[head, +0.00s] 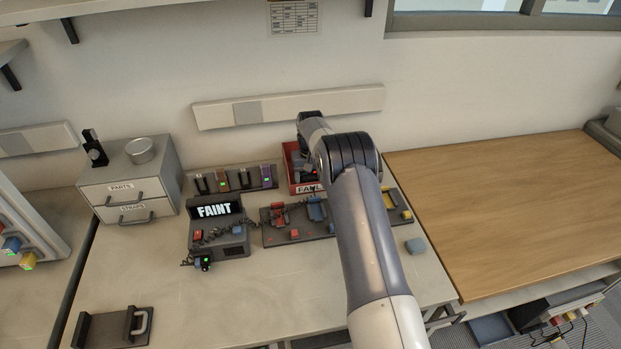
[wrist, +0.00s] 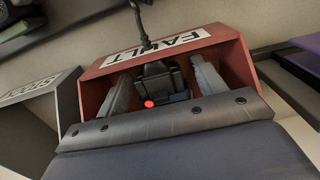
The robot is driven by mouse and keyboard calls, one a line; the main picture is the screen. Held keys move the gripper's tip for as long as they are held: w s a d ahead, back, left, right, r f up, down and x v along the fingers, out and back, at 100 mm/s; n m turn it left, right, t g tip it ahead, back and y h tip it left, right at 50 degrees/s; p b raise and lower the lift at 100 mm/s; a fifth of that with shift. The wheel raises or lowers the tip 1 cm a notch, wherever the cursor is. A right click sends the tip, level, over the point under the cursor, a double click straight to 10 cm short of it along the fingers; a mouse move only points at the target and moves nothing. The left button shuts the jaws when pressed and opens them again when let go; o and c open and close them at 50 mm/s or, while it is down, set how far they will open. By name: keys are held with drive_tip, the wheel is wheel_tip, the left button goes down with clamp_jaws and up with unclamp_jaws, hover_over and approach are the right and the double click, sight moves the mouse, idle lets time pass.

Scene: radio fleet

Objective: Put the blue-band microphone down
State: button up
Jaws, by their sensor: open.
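In the wrist view, the two grey fingers of my gripper (wrist: 163,88) stand apart inside a red bin labelled FAULT (wrist: 232,62). Between them is a black device (wrist: 158,78) with a lit red light and a dark stalk or cord rising from its top. Gaps show beside it, and I cannot tell whether it touches either finger. In the head view, my arm largely covers the gripper and part of the red bin (head: 306,189).
A unit reading FAINT (head: 214,211) stands left of the bin, with a coiled cord and a small green-lit device (head: 204,263). A charger row (head: 232,180) and drawers (head: 130,180) are behind. The front bench and wooden top (head: 490,205) have clear room.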

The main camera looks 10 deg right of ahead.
sight(311, 176)
drive_tip(key=shift+r+p, duration=0.4)
drive_tip(key=shift+r, duration=0.1)
wheel_tip(311, 176, up, 12)
drive_tip(key=b, duration=0.1)
drive_tip(key=shift+r, duration=0.2)
